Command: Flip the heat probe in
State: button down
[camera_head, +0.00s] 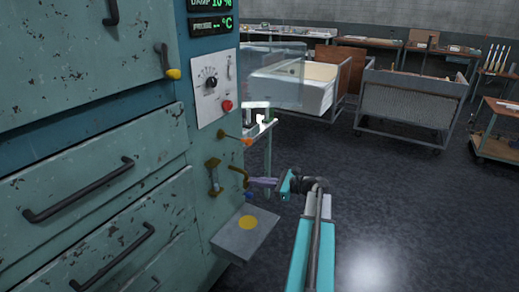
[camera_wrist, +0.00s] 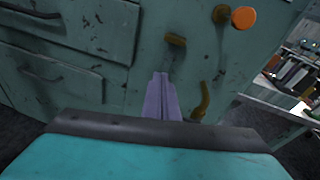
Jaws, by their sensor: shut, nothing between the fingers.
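My gripper (camera_head: 253,181) has purple fingers, pressed together and empty, at the side of a worn teal cabinet. In the wrist view the shut fingers (camera_wrist: 161,85) point toward the cabinet panel. A curved brass piece (camera_head: 239,174) sticks out from the panel close to the fingertips; it also shows in the wrist view (camera_wrist: 202,101), just right of the fingers. A second brass fitting (camera_head: 213,177) sits on the panel left of it and shows above the fingers in the wrist view (camera_wrist: 175,40). I cannot tell for sure which is the heat probe, nor whether the fingers touch the curved piece.
A lever with an orange knob (camera_head: 247,142) projects above my gripper. A grey ledge with a yellow disc (camera_head: 247,222) sticks out below. A control plate with a dial and red button (camera_head: 227,105) is higher up. Open floor (camera_head: 400,200) lies right; carts stand behind.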

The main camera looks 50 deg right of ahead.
aim_at(251, 143)
jog(key=s+d+r+m+t+h+b, duration=0.1)
jog(key=s+d+r+m+t, duration=0.2)
jog(key=s+d+r, duration=0.4)
jog(key=d+r, duration=0.3)
jog(key=shift+d+r+h, duration=0.15)
jog(key=shift+h, duration=0.25)
jog(key=p+x, duration=0.1)
jog(key=x, duration=1.3)
jog(key=shift+p, duration=0.3)
jog(key=shift+d, duration=0.2)
